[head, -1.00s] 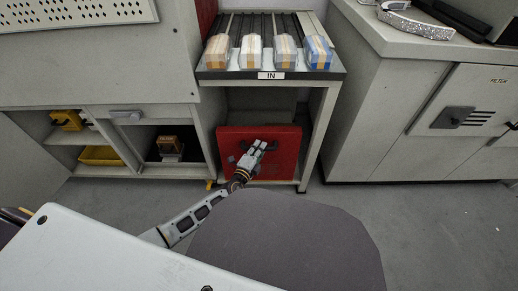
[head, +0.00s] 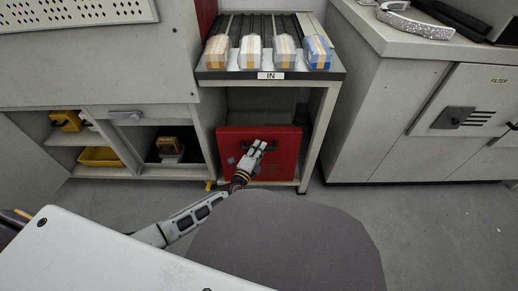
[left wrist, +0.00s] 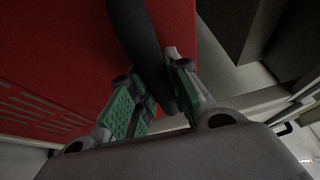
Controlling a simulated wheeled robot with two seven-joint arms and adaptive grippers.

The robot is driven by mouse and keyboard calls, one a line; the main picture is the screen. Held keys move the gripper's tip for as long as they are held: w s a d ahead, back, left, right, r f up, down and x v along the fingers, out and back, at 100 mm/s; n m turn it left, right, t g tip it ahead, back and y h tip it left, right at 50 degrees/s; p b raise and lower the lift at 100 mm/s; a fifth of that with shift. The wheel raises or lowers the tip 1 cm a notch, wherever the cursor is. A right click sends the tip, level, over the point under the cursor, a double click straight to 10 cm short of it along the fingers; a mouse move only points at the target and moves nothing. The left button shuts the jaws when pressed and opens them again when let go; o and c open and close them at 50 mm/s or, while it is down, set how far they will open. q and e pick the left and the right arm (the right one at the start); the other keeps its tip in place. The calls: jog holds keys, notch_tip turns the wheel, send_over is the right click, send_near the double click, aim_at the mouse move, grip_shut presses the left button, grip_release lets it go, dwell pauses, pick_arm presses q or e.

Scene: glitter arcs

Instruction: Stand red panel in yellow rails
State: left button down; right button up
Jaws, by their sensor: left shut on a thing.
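The red panel (head: 219,164) stands roughly upright below the IN rack, across the front of its open lower bay. My left gripper (head: 258,147) is at the panel's dark handle (head: 271,146), near the middle of its face. In the left wrist view, my left gripper (left wrist: 155,108) has its green-padded fingers shut around the black handle bar (left wrist: 143,45), with the red face (left wrist: 60,55) behind it. A small yellow piece (head: 210,185) shows at floor level left of the panel; I cannot tell whether it is one of the rails. My right gripper is not in view.
The IN rack (head: 272,76) holds several wrapped bundles above the panel. Open shelves with yellow bins (head: 100,157) stand to the left. A grey filter cabinet (head: 430,125) stands to the right. Grey floor (head: 425,225) is clear at the lower right.

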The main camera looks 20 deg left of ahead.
pick_arm(q)
jog(key=shift+s+f, duration=0.2)
jog(key=shift+f, duration=0.4)
jog(key=shift+s+f, duration=0.2)
jog(key=shift+f, duration=0.35)
jog(key=c, duration=1.3)
grip_release()
jog(key=shift+f, duration=0.15)
jog(key=shift+w+a, duration=0.1)
jog(key=shift+s+a+r, duration=0.1)
jog(key=shift+s+a, duration=0.2)
jog(key=shift+s, duration=1.65)
jog(key=shift+s+a+r, duration=0.1)
jog(key=shift+s+a, duration=0.15)
jog(key=shift+s, duration=1.7)
jog(key=shift+s+a+r, duration=0.1)
jog(key=shift+s+a, duration=0.2)
jog(key=shift+s, duration=1.65)
jog(key=shift+s, duration=0.15)
